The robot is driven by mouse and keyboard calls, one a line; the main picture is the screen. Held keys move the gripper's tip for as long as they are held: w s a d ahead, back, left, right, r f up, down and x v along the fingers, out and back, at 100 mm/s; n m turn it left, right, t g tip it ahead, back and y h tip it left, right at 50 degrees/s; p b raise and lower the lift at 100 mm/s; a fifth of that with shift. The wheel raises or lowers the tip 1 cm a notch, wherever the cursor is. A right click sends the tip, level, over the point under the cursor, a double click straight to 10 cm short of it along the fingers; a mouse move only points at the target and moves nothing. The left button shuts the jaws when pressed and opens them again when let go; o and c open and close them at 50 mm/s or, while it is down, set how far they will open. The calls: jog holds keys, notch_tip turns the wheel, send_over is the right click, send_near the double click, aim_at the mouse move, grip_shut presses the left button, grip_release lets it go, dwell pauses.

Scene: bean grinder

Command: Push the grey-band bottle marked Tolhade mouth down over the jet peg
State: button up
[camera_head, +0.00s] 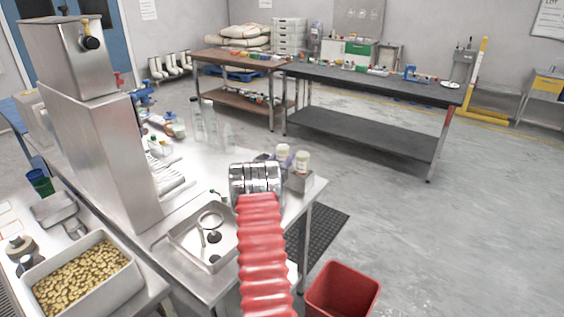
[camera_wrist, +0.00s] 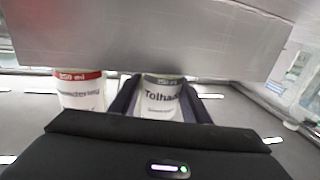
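The grey-band Tolhade bottle (camera_wrist: 161,98) stands between the two dark fingers of my gripper (camera_wrist: 163,104) in the wrist view. The fingers flank it closely; I cannot tell whether they press on it. In the head view, two pale bottles show at the block (camera_head: 298,182), one at left (camera_head: 283,151), one at right (camera_head: 302,160). My wrist largely hides the gripper there. I cannot make out the jet peg for certain.
A steel basin (camera_head: 188,240) with a ring and dark round parts is set in the bench, left of my arm. Clear bottles (camera_head: 210,122) stand farther back. A tall steel machine (camera_head: 100,140) rises at left. A red bin (camera_head: 343,291) is on the floor.

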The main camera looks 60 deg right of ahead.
aim_at(283, 146)
jog(key=c, duration=0.5)
jog(key=shift+o, duration=0.2)
notch_tip(283, 146, up, 10)
dwell(0.4)
dwell(0.4)
